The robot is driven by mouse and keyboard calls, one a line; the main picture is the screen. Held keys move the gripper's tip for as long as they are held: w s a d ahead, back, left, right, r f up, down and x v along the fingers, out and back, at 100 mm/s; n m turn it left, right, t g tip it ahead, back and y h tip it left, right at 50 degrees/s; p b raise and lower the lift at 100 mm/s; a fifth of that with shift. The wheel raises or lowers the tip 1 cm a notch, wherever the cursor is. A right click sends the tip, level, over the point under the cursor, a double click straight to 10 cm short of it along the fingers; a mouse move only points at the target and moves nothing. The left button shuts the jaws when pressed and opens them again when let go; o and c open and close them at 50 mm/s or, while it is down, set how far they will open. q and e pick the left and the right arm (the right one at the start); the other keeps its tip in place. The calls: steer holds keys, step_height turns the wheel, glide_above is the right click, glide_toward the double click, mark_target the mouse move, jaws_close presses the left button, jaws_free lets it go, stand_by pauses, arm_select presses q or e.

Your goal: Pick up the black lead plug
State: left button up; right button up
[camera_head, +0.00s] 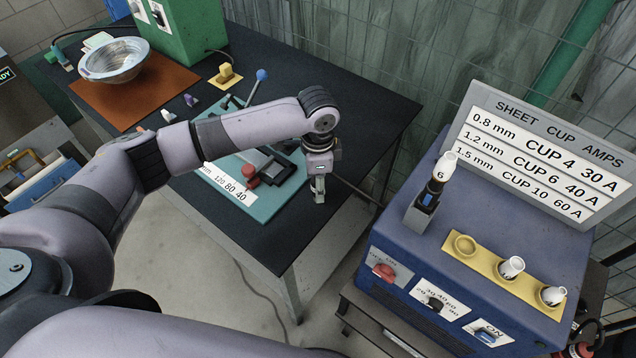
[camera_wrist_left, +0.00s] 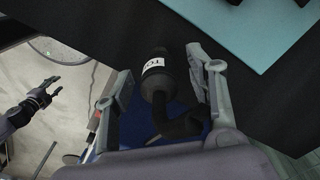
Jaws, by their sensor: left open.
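The black lead plug (camera_wrist_left: 157,77), a dark cylinder with a white label, shows in the left wrist view between the fingers of my left gripper (camera_wrist_left: 166,72). A dark bent part continues from its lower end. The fingers are open on either side of it; contact cannot be told. In the head view my left gripper (camera_head: 319,190) points down over the dark table at the right edge of the teal board, and the plug cannot be made out there. My right gripper (camera_wrist_left: 47,92) shows small at the left of the wrist view, its fingers apart, away from the plug.
The teal board (camera_head: 287,199) with a number strip and a blue-knobbed lever lies on the dark table (camera_head: 365,105). A metal bowl (camera_head: 113,62) sits on a brown mat. The blue machine (camera_head: 405,240) with cups and a sheet-cup-amps sign stands at right, across a gap.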

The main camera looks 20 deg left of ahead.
arm_select(q)
steer(key=shift+f, duration=0.35)
steer(key=shift+s, duration=0.1)
steer(key=shift+c, duration=0.3)
jaws_close()
steer(key=shift+r, duration=0.15)
